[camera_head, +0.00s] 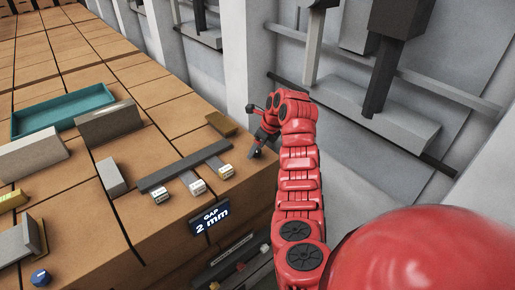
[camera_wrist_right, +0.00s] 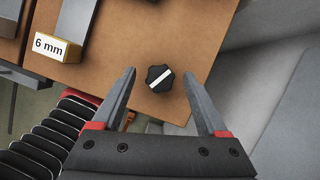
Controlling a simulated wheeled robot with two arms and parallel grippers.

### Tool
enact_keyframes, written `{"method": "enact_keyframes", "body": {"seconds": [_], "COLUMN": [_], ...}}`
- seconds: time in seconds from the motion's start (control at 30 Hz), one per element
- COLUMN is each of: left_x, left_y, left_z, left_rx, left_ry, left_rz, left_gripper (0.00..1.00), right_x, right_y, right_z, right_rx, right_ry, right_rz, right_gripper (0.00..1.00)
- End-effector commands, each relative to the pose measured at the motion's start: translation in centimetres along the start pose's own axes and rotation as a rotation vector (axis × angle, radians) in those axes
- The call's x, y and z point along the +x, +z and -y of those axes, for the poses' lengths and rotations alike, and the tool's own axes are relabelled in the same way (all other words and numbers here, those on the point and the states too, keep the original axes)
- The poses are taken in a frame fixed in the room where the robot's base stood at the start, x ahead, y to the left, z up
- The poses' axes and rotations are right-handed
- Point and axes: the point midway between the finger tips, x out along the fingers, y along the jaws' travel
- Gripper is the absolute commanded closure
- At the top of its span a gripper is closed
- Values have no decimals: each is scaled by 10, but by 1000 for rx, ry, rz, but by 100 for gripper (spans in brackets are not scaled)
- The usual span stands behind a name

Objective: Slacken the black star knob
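The black star knob (camera_wrist_right: 160,78) has a white stripe across its top and sits on the orange-brown worktop near its edge in the right wrist view. My right gripper (camera_head: 263,140) is at the right-hand corner of the worktop in the head view. Its fingers are open in the wrist view, one on each side of the knob in the picture, with gaps between; they do not touch it. How far above the knob the fingertips are is hard to tell. In the head view the knob is hard to make out beside the gripper. My left gripper is not in view.
A display reading "GAP 2 mm" (camera_head: 210,217) is on the worktop's front. Grey bars with labelled blocks lie near the knob, one marked 6 mm (camera_wrist_right: 58,47). A teal tray (camera_head: 62,112), grey blocks and a blue knob (camera_head: 41,277) are further left. A grey wall stands behind.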

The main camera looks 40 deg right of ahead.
Motion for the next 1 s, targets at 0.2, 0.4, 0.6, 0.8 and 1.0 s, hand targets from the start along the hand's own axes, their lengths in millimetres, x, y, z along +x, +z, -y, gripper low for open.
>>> {"method": "enact_keyframes", "body": {"seconds": [0.2, 0.4, 0.6, 0.8, 1.0], "left_x": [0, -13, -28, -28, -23], "left_y": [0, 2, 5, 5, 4], "left_z": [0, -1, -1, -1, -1], "left_rx": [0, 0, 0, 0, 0], "left_ry": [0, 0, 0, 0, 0], "left_rz": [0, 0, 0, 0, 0], "left_gripper": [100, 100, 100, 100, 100], "right_x": [0, -8, -31, -35, -42], "right_y": [0, 5, 13, 4, -6], "right_z": [0, 1, -3, -15, -29], "right_rx": [0, -1, -1, 1, 3], "right_ry": [0, -4, 1, 1, 2], "right_rz": [0, 4, 1, -1, -4], "right_gripper": [24, 24, 24, 24, 24]}}
